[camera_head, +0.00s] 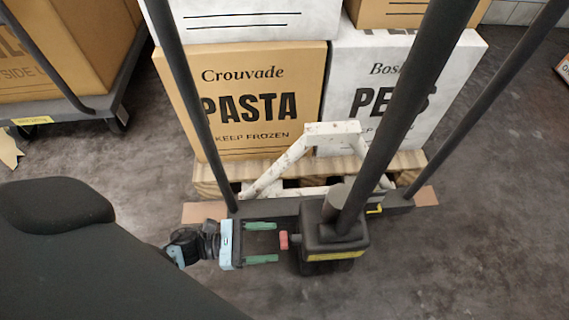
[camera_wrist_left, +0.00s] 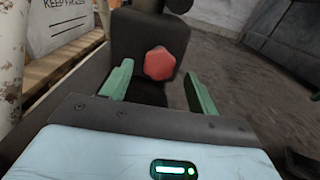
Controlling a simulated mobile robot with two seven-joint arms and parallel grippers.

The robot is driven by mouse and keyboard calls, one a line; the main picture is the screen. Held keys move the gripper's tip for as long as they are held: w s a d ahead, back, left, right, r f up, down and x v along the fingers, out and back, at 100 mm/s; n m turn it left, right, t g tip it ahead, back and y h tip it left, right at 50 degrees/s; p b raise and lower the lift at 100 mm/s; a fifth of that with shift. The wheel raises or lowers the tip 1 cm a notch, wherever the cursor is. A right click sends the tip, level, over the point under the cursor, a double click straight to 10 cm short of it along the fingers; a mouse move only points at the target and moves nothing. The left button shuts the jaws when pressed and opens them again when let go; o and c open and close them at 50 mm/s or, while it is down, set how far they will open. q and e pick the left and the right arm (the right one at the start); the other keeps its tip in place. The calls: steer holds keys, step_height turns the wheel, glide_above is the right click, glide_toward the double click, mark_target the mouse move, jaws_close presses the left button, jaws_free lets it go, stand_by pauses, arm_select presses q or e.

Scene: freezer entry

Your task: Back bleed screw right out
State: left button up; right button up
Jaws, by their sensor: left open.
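The bleed screw has a red lobed head (camera_head: 284,240) and sticks out from the left side of the dark pump block (camera_head: 330,240) of a pallet truck. It also shows in the left wrist view (camera_wrist_left: 160,63), facing the camera. My left gripper (camera_head: 262,243) is open, with its green fingers pointing at the red head. The fingertips are just short of the head in the head view. In the left wrist view the gripper (camera_wrist_left: 157,85) has one finger to each side of the head, with nothing between them. My right gripper is not in view.
A wooden pallet (camera_head: 210,178) with stacked frozen-food cartons (camera_head: 245,95) stands behind the pump block. A white scuffed frame (camera_head: 290,165) and dark upright bars (camera_head: 190,90) rise close by. A loaded cart (camera_head: 70,110) stands at the left. Floor at the right (camera_head: 490,220) is clear.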

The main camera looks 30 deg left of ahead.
mark_target(284, 241)
arm_select(q)
steer(key=b+x, duration=0.1)
steer(key=x, duration=0.3)
steer(key=shift+w+d, duration=0.2)
steer(key=shift+d, duration=0.05)
steer(key=shift+c, duration=1)
steer(key=c, duration=0.8)
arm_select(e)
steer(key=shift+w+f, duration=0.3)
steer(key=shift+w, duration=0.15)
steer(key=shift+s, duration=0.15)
